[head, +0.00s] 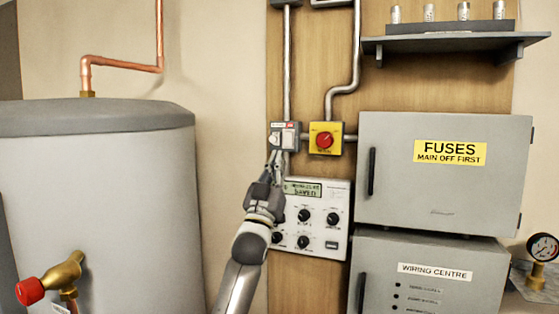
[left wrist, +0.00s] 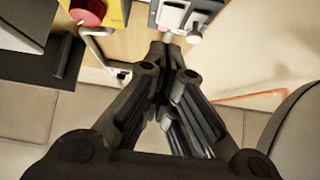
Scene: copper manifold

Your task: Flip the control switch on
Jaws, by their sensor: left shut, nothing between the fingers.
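The control switch is a small grey box (head: 287,128) with a red label at its top right, fixed to the wooden board beside the yellow isolator. It also shows at the top of the left wrist view (left wrist: 203,6). My left gripper (head: 274,158) is shut and empty, pointing up with its fingertips at the lower part of the switch box. In the left wrist view the closed fingertips (left wrist: 166,48) are close below the box; I cannot tell whether they touch it. The lever position is too small to tell. My right gripper is not in view.
The yellow isolator with a red knob (head: 324,140) is just right of the switch. A control panel with dials (head: 318,220) is below, partly behind my arm. The fuse cabinet (head: 440,185) and wiring cabinet (head: 470,283) stand right, the grey tank (head: 100,190) left.

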